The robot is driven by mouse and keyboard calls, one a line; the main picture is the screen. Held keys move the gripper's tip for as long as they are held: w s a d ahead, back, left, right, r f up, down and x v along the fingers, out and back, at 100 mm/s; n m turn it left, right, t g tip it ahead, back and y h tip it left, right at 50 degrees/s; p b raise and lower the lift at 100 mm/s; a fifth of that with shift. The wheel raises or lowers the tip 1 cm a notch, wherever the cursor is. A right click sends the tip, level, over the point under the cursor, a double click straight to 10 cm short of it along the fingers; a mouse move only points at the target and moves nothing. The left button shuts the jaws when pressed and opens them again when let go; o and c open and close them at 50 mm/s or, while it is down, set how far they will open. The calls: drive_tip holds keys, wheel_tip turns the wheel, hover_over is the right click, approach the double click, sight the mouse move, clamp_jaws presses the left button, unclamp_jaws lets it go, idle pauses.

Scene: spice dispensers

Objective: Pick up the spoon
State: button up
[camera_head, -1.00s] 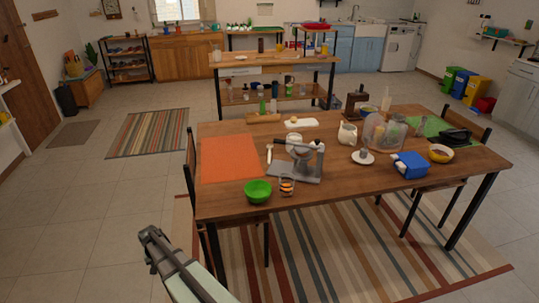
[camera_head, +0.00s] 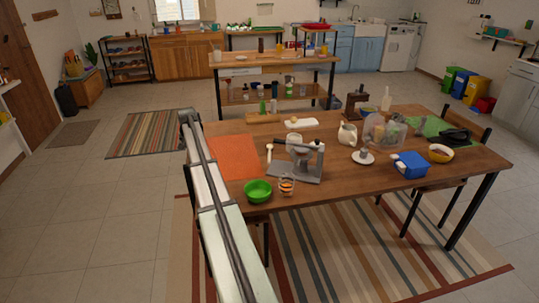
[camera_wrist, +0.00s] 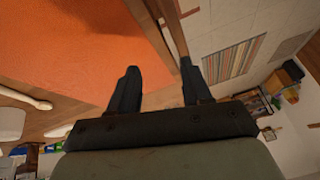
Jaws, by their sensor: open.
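A pale, light-coloured utensil that looks like the spoon (camera_head: 269,152) lies on the wooden table beside the right edge of the orange mat (camera_head: 232,157).
A grey device (camera_head: 298,163) stands right of the utensil. A rolling pin (camera_head: 264,118) lies behind. A chair stands at the table's left edge. The orange mat is bare.

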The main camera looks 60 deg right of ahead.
drive_tip(key=s+d+r+g+y, duration=0.2)
drive_tip(key=s+d+g, duration=0.1)
drive_tip(key=s+d, duration=1.15)
drive_tip(key=g+y, duration=0.1)
drive_tip(key=y, duration=0.1)
hover_over(269, 155)
drive_tip(key=f, duration=0.6)
drive_tip(key=shift+s+a+f, duration=0.1)
drive_tip(key=shift+s+f, duration=0.1)
drive_tip(key=shift+s, duration=0.05)
drive_tip(key=shift+w+d+f, duration=0.15)
drive_tip(key=shift+f, duration=1.2)
drive_tip(key=shift+w+d+f, duration=0.1)
drive_tip(key=shift+f, duration=1.25)
clamp_jaws()
